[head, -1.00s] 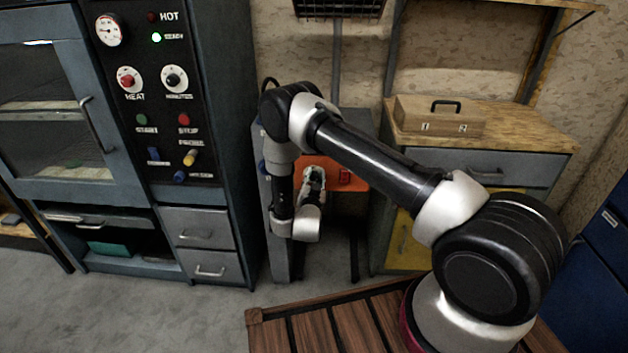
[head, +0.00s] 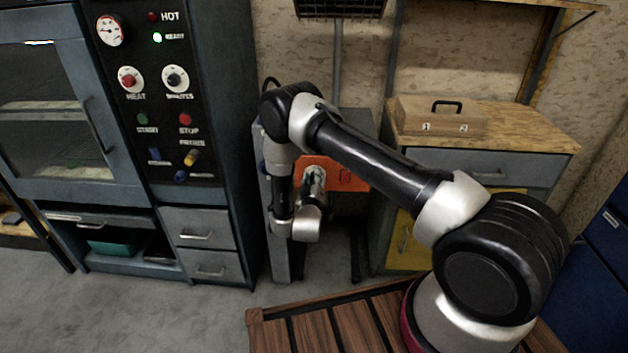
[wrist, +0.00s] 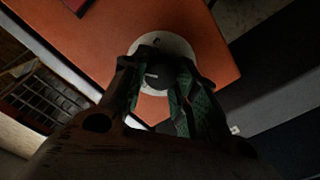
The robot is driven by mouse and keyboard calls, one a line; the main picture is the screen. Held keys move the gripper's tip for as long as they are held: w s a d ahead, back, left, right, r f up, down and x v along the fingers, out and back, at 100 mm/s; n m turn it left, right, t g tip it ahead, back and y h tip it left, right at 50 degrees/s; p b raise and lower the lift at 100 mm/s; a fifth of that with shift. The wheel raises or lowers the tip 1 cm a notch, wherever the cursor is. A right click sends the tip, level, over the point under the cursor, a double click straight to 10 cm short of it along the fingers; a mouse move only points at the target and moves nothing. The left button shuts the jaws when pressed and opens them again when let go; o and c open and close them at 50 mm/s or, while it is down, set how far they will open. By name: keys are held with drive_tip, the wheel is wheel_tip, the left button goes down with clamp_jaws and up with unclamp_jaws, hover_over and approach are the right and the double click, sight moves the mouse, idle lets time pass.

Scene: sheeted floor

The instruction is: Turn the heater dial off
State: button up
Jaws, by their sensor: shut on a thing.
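The heater dial (wrist: 157,78) is a dark round knob with a short light pointer line that lies roughly sideways in the wrist view. It sits on a white round plate (wrist: 180,46) with a small dark mark near its far rim. The plate is on an orange panel (wrist: 110,45), which also shows in the head view (head: 348,176). My gripper (wrist: 165,82) is shut on the dial, with a green-lined finger on each side. In the head view my gripper (head: 315,182) is at the panel and hides the dial.
A blue-grey oven cabinet (head: 225,120) with its own HEAT knob (head: 130,79) stands at left. A workbench (head: 530,125) with a wooden box (head: 440,117) stands at right. A dark grille (head: 340,8) is above. A slatted wooden surface (head: 300,325) is in front.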

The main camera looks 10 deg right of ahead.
drive_tip(key=n, duration=1.1)
drive_tip(key=shift+a+f, duration=0.1)
drive_tip(key=shift+f, duration=0.15)
idle(0.4)
drive_tip(key=o, duration=1)
drive_tip(key=v, duration=1.2)
drive_tip(key=shift+r, duration=0.1)
